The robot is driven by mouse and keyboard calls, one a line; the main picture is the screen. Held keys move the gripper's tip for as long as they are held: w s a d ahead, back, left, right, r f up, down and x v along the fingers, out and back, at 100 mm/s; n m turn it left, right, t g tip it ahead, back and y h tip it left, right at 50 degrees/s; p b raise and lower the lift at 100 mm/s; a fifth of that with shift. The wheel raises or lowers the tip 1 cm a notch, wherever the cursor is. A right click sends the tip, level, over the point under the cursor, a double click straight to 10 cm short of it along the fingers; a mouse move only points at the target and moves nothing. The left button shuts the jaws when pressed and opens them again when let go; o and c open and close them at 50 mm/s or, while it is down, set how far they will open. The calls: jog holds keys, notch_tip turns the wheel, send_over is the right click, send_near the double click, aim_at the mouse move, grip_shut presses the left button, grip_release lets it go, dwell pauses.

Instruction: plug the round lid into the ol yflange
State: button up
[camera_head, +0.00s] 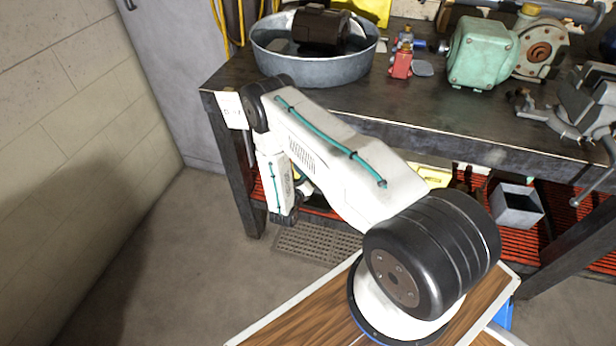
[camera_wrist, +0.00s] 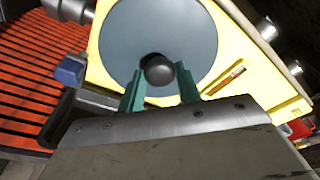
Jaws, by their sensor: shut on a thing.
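The round lid (camera_wrist: 150,28) is a blue-grey disc with a black knob in its middle, seen face-on in the wrist view. My gripper (camera_wrist: 160,79) has its two green fingers shut on either side of the knob. Behind the lid is a yellow squarish flange (camera_wrist: 252,68) with metal bolts or rods at its corners. The lid covers the middle of the flange, and I cannot tell whether it is seated or only in front. In the head view my arm reaches down at the table's front, and the gripper and lid are hidden. A yellow part (camera_head: 433,175) shows below the tabletop.
The dark workbench (camera_head: 330,108) holds a metal tub (camera_head: 315,70) with a brown motor, a red valve (camera_head: 401,64), a green pump (camera_head: 480,52) and a vise (camera_head: 585,100). A grey bin (camera_head: 517,205) stands on the red slatted lower shelf (camera_head: 505,238). The floor at left is clear.

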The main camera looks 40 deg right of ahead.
jog(key=shift+w+d, duration=0.35)
jog(key=shift+d, duration=0.1)
jog(key=o, duration=1)
jog(key=shift+s+a, duration=0.1)
jog(key=shift+a, duration=0.05)
jog(key=v, duration=0.7)
jog(key=shift+a, duration=0.25)
jog(key=shift+s, duration=0.15)
